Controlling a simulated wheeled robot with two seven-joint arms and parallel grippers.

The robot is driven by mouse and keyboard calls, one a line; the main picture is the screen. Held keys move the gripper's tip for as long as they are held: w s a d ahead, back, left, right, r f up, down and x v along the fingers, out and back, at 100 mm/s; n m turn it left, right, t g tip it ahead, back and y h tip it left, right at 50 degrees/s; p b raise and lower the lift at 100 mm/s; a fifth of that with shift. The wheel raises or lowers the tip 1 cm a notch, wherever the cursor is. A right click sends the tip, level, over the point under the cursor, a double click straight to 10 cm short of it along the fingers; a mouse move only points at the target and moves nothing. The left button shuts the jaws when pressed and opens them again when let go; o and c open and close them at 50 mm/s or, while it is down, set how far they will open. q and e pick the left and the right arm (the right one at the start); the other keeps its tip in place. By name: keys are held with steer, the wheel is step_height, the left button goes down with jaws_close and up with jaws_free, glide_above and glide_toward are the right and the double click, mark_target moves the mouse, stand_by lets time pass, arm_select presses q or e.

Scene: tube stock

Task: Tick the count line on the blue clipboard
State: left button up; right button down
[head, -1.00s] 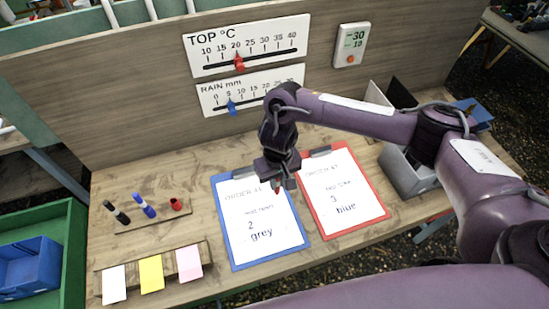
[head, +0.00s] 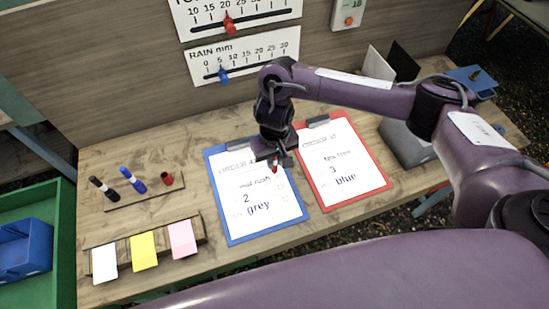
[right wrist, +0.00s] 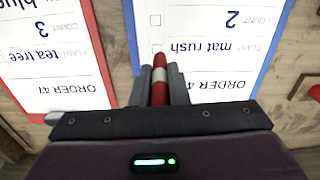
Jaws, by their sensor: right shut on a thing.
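The blue clipboard (head: 218,199) lies on the bench with a white sheet reading mat rush, 2 and grey. My right gripper (head: 274,163) is above its upper right part, shut on a red marker (right wrist: 160,84) with a white band. The marker points at the sheet, close to a small box beside the mat rush line. I cannot tell whether its tip touches the paper. Another small box (right wrist: 156,20) stands beside the count line with the 2, and it looks blank. The gripper hides part of the clipboard's top. My left gripper is not in view.
A red clipboard (head: 384,180) lies just right of the blue one. A holder left of them carries a black marker (head: 103,188), a blue marker (head: 133,180) and a red cap (head: 167,178). White, yellow and pink cards (head: 182,238) lie in front. Slider scales (head: 243,58) are on the back panel.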

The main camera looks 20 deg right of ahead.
steer(key=shift+f, duration=0.4)
stand_by(0.6)
steer(key=shift+f+p, duration=0.2)
steer(key=shift+p, duration=0.3)
stand_by(0.4)
steer(key=shift+p, duration=0.5)
steer(key=shift+s+d+p, duration=0.2)
steer(key=shift+s+p, duration=0.1)
steer(key=shift+p, duration=0.35)
stand_by(0.6)
steer(key=shift+p, duration=0.45)
